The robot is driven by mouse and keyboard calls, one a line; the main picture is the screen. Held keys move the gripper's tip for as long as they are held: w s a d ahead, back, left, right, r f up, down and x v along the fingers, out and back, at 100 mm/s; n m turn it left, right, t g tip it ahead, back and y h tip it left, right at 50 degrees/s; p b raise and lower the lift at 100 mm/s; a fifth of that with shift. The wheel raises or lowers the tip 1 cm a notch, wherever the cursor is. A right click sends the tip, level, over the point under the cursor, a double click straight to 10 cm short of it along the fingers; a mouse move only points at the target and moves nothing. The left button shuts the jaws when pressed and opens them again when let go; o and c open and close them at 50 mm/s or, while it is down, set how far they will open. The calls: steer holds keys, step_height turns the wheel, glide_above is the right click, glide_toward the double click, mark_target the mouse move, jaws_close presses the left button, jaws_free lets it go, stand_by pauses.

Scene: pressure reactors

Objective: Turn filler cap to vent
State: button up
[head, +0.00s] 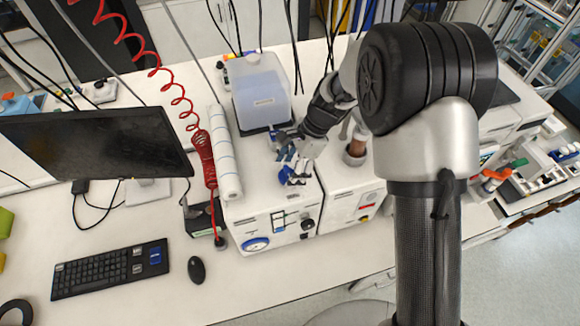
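A blue part that looks like the filler cap (284,177) sits on the top of the white reactor unit (248,208). My gripper (290,165) is over the unit's top, right beside and partly over this blue part. The fingers are small in the picture and overlap the cap area. I cannot tell whether they touch the cap or how wide they are apart. Any vent marking is too small to see.
A translucent container (262,95) stands behind the gripper. A white roll (225,160) and a red coiled hose with a red handle (203,155) are to the left. A monitor (95,140), keyboard (110,270) and mouse (196,269) are on the bench.

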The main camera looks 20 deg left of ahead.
steer(key=c, duration=1)
steer(key=n, duration=0.2)
steer(key=n+g+h, duration=0.1)
steer(key=n, duration=0.1)
steer(key=shift+w+a+n, duration=0.1)
steer(key=shift+w+n, duration=0.05)
steer(key=shift+n, duration=0.15)
steer(key=n+h, duration=0.1)
steer(key=n, duration=0.1)
steer(key=n+g, duration=0.1)
steer(key=n, duration=0.1)
steer(key=shift+a+n+h+b, duration=0.1)
steer(key=shift+n+h+b, duration=0.2)
steer(key=shift+h+b, duration=0.1)
steer(key=n+h, duration=0.1)
steer(key=n, duration=0.3)
steer(key=shift+w+a+n+h, duration=0.1)
steer(key=shift+a+n+h, duration=0.05)
steer(key=shift+n+h, duration=0.2)
steer(key=shift+a+n+h+b, duration=0.15)
steer(key=shift+n+h, duration=0.3)
steer(key=shift+n, duration=0.6)
steer(key=shift+d+n+h+b, duration=0.15)
steer(key=shift+n+h, duration=0.25)
steer(key=shift+n, duration=0.6)
